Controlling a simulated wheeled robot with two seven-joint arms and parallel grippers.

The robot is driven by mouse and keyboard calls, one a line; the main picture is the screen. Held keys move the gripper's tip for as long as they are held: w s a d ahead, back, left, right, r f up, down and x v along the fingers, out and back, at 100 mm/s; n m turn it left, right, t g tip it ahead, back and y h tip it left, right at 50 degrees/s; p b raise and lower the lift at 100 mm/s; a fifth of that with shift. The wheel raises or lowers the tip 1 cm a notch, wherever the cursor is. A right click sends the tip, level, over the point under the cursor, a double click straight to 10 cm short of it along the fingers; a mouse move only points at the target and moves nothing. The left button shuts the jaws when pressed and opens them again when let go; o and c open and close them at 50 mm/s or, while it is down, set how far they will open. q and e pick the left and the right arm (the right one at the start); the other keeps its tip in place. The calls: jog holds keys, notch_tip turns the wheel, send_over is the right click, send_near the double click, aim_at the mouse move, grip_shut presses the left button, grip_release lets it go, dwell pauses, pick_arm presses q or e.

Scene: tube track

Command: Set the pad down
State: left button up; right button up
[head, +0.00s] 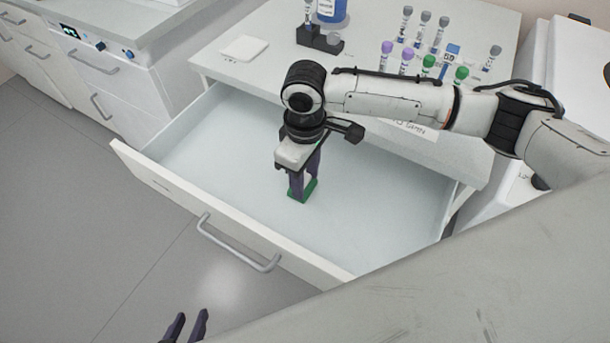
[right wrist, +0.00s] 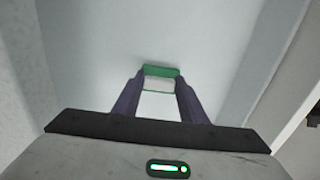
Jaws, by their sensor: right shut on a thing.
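The pad (right wrist: 160,73), green with a pale face, is between the fingertips of my right gripper (right wrist: 160,90). In the head view its green edge (head: 308,190) shows below the fingers of the right gripper (head: 303,186), which point down inside the open drawer (head: 230,222). The pad is low over the drawer floor; I cannot tell whether it touches. My left gripper (head: 187,326) shows only its two dark fingertips at the bottom edge of the head view, apart and empty, outside the drawer.
The drawer floor around the pad looks bare. Above it, the worktop (head: 280,42) holds a white square (head: 243,48), a dark block (head: 318,40), a blue-labelled container (head: 331,10) and several capped tubes (head: 429,66). The drawer handle (head: 237,250) faces open floor.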

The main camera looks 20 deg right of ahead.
jog(key=o, duration=1.1)
jog(key=shift+f, duration=0.1)
notch_tip(320, 180, up, 12)
jog(key=shift+r, duration=0.2)
